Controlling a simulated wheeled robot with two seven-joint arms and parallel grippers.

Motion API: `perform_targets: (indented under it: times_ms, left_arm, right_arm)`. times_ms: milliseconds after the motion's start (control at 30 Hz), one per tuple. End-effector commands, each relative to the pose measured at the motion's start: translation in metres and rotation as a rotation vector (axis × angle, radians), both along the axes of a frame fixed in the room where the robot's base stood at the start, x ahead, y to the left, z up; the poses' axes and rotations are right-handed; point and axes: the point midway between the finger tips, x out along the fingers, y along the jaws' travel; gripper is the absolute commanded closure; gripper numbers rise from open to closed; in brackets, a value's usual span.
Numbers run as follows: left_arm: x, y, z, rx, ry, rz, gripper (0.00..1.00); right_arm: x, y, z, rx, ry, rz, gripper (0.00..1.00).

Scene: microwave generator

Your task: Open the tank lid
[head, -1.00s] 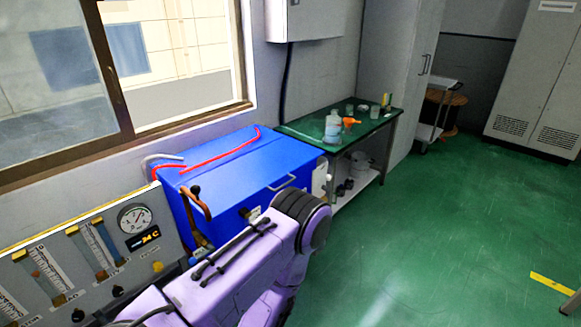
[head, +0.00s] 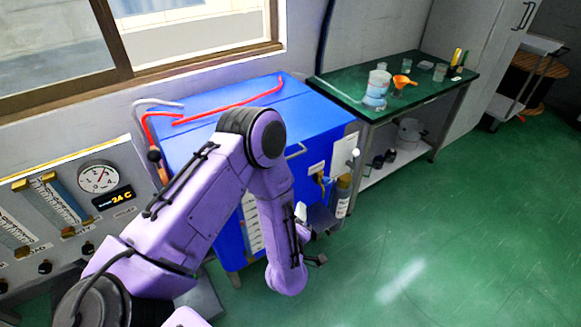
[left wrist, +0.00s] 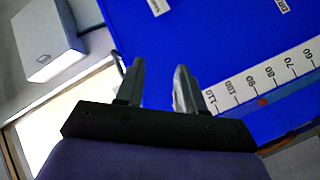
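The blue tank (head: 325,148) stands against the wall under the window. Its flat blue lid (head: 290,110) looks closed, with a red hose and a grey pipe on top. A metal handle (head: 296,151) at the lid's front edge is partly covered by my purple left arm. My left gripper (head: 312,240) is low in front of the tank, below the handle and apart from it. In the left wrist view its two fingers (left wrist: 160,72) are spread and empty, with the blue tank front and its white level scale (left wrist: 270,75) beyond. My right gripper is not in view.
A gauge panel (head: 97,200) stands at the left of the tank. A green-topped table (head: 425,90) with a bottle (head: 376,90), an orange funnel (head: 402,81) and beakers stands to the right. The green floor (head: 450,225) at right is clear.

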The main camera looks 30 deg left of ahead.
Motion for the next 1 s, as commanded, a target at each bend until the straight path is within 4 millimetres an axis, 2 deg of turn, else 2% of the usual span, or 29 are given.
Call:
perform_targets:
  times_ms: [33, 100, 233, 367, 700, 833, 1000]
  left_arm:
    - [0.020, 0.004, 0.010, -0.067, -0.178, 0.079, 0.62]
    - [0.035, 0.012, 0.036, -0.151, -0.377, 0.177, 0.62]
    - [0.044, 0.021, 0.062, -0.247, -0.577, 0.278, 0.62]
    - [0.054, 0.032, 0.072, -0.265, -0.610, 0.299, 0.62]
    - [0.104, 0.081, 0.084, -0.262, -0.604, 0.294, 0.62]
    - [0.114, 0.091, 0.086, -0.261, -0.603, 0.291, 0.62]
    - [0.118, 0.093, 0.086, -0.260, -0.602, 0.288, 0.62]
  right_arm:
    - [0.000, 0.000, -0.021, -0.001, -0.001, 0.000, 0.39]
    - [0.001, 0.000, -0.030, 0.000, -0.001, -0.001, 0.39]
    - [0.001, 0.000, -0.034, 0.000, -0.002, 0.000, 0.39]
    - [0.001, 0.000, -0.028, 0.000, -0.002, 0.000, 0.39]
    - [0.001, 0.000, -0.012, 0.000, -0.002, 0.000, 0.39]
    - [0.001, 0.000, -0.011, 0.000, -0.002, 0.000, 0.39]
    - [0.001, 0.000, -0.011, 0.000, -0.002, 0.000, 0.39]
